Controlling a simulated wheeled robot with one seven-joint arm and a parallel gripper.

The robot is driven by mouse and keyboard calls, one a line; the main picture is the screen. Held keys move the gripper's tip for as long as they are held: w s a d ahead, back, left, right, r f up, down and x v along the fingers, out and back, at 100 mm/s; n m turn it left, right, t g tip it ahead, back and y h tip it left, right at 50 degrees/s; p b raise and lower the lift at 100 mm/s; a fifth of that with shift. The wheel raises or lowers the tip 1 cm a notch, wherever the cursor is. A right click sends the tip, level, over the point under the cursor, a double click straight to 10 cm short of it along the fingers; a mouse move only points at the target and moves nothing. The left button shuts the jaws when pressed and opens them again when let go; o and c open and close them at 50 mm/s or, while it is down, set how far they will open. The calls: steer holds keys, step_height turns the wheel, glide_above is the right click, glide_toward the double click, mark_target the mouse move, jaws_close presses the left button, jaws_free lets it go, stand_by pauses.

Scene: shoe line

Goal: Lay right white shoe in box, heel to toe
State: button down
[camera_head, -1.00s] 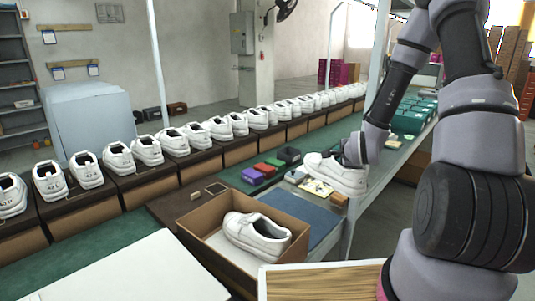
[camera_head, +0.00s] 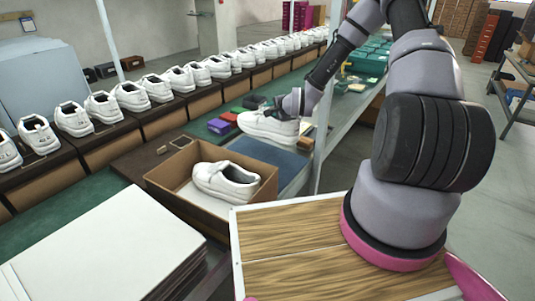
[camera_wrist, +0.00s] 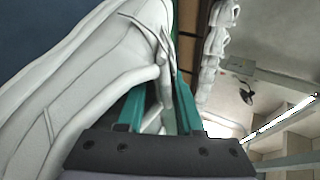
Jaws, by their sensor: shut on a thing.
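A white shoe (camera_head: 266,128) hangs in my gripper (camera_head: 285,112), over the blue mat just behind the box. In the wrist view the held shoe (camera_wrist: 85,80) fills the left side, and the green fingers (camera_wrist: 150,108) are shut on its upper edge. An open brown cardboard box (camera_head: 170,188) stands on the bench, in front of the held shoe and a little to its left. Another white shoe (camera_head: 226,182) lies inside the box. The held shoe is outside the box and apart from it.
A row of white shoes (camera_head: 130,97) stands on the line at the left and back. A stack of white lids or sheets (camera_head: 100,245) lies in front. Small coloured boxes (camera_head: 219,126) sit beyond the blue mat (camera_head: 270,155). A post (camera_head: 325,110) rises just right of the held shoe.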

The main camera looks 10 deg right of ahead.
step_height(320, 180, down, 10)
steer(key=shift+r, duration=0.25)
stand_by(0.3)
steer(key=shift+f, duration=0.15)
steer(key=c, duration=0.6)
jaws_free()
steer(key=shift+o, duration=0.2)
steer(key=shift+f, duration=0.1)
